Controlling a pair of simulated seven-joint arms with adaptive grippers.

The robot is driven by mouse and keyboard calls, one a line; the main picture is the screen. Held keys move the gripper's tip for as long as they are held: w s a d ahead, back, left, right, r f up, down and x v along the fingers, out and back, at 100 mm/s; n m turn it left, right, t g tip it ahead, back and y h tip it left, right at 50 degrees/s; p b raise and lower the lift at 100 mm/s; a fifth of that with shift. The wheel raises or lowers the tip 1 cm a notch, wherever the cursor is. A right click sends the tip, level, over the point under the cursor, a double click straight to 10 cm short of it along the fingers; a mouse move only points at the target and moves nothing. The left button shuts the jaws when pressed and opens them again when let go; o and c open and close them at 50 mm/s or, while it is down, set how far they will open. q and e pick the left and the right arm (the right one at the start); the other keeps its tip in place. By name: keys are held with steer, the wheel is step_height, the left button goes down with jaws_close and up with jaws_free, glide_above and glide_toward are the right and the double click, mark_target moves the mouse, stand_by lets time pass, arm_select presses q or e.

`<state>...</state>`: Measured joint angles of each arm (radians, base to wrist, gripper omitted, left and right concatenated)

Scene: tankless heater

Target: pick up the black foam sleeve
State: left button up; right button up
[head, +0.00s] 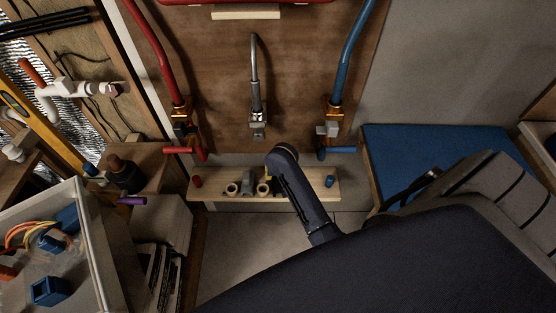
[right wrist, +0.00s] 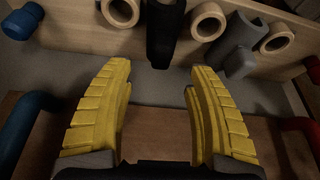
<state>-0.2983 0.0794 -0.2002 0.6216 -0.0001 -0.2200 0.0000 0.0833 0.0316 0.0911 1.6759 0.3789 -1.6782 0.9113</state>
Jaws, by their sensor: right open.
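The black foam sleeve (right wrist: 164,32) is at the top middle of the right wrist view, at the shelf among tan rings and a grey piece. Its upper end is cut off by the frame. My right gripper (right wrist: 160,72) is open, with its yellow fingers on either side of the sleeve's lower end in the picture. I cannot tell whether the fingers touch it. In the head view, my right arm covers most of this gripper and the sleeve. My left gripper is in neither view.
The narrow wooden shelf (head: 213,193) holds tan rings (head: 232,188), a grey piece (head: 248,184), a red knob (head: 197,181) and a blue knob (head: 330,181). Red (head: 160,60) and blue (head: 352,50) pipes run above. A clear bin (head: 100,240) stands left.

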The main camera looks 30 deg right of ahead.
steer(key=shift+w+x, duration=0.2)
steer(key=shift+x, duration=5.3)
steer(key=shift+c, duration=0.5)
steer(key=c, duration=0.5)
